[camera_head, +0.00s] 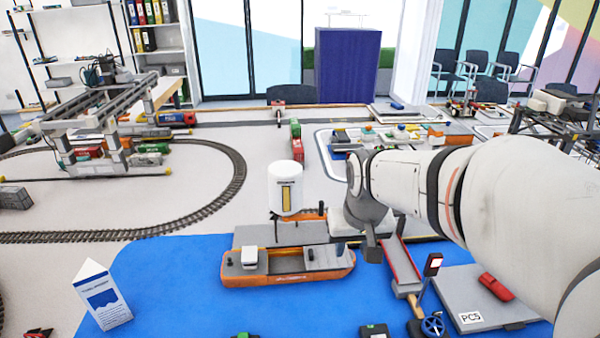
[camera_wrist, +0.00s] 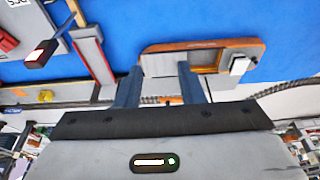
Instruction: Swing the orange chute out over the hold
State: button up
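The orange chute appears to be the small orange bar (camera_head: 300,216) at the foot of the white silo (camera_head: 286,188). A small orange bit (camera_wrist: 172,100) shows between my fingers in the wrist view, partly hidden by my gripper; I cannot tell if it is the same part. The orange-hulled ship (camera_head: 240,280) lies on the blue water in front of the quay, its open hold (camera_head: 300,258) facing up; the ship (camera_wrist: 255,44) is also in the wrist view. My gripper (camera_wrist: 160,76) is open and empty. In the head view my gripper (camera_head: 372,248) is right of the ship, its fingers partly hidden.
A red-and-grey ramp (camera_head: 402,262) and a red-lit signal post (camera_head: 432,266) stand right of my gripper. A grey pad marked PC5 (camera_head: 470,300) carries a red car (camera_head: 496,287). A white sign (camera_head: 102,295) stands at the left. Open blue water lies left of the ship.

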jog(key=w+f+p, duration=0.1)
jog(key=w+p, duration=0.1)
jog(key=w, duration=1.5)
jog(key=t+p, duration=0.1)
send_over(321, 202)
jog(key=s, duration=0.3)
notch_tip(321, 202, down, 8)
jog(key=r, duration=0.1)
jog(key=shift+t, duration=0.3)
jog(key=p+x, duration=0.1)
jog(key=x, duration=0.7)
jog(key=shift+w+d, duration=0.1)
jog(key=shift+c, duration=0.5)
grip_shut()
